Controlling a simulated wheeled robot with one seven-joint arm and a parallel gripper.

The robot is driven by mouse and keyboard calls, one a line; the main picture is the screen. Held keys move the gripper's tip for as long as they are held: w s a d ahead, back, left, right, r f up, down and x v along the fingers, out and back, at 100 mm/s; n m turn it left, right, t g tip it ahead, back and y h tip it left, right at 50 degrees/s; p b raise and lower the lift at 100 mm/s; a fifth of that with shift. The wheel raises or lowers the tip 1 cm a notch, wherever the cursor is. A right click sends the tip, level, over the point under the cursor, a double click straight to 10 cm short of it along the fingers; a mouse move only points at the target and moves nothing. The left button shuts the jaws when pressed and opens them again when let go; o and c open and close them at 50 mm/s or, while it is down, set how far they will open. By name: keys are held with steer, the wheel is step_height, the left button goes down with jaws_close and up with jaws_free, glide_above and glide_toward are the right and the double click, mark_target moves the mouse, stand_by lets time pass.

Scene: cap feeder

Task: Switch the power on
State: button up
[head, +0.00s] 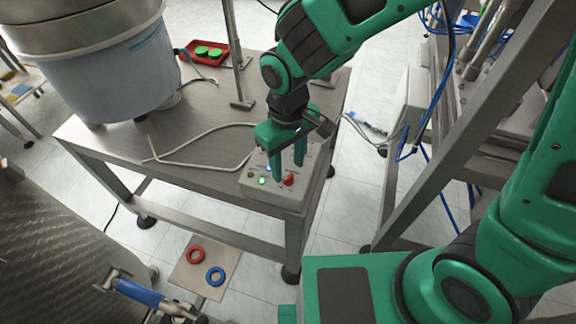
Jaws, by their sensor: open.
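A grey control box (262,196) sits at the front right corner of the metal table. On its top I see a red knob or button (289,180), a lit green button (262,181) and a small yellowish one (250,174). A small blue light shows close to my fingers. My gripper (288,174) is open and empty, pointing down just over the box. One finger comes down beside the red button, and I cannot tell whether it touches the panel. The fingers hide part of the panel, and labels are too small to read.
A large feeder bowl (105,75) stands at the table's left. A red tray (203,55) with green caps lies at the back. A pale cable (195,164) crosses the tabletop (105,140). A metal frame (450,130) stands at right. Red and blue rings lie lower down.

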mark_target(288, 175)
step_height(288, 175, up, 8)
stand_by(0.4)
steer(key=shift+w+r, duration=0.1)
steer(key=w+d+r+m, duration=0.1)
steer(key=d+r+m, duration=0.15)
steer(key=d, duration=0.95)
steer(key=w+d+r+m, duration=0.1)
steer(key=d+m, duration=0.3)
steer(key=d, duration=0.7)
steer(key=s+d+m, duration=0.7)
steer(key=s+d, duration=0.7)
steer(key=d, duration=0.2)
steer(key=shift+s+d+m, duration=0.15)
steer(key=shift+d+m, duration=0.2)
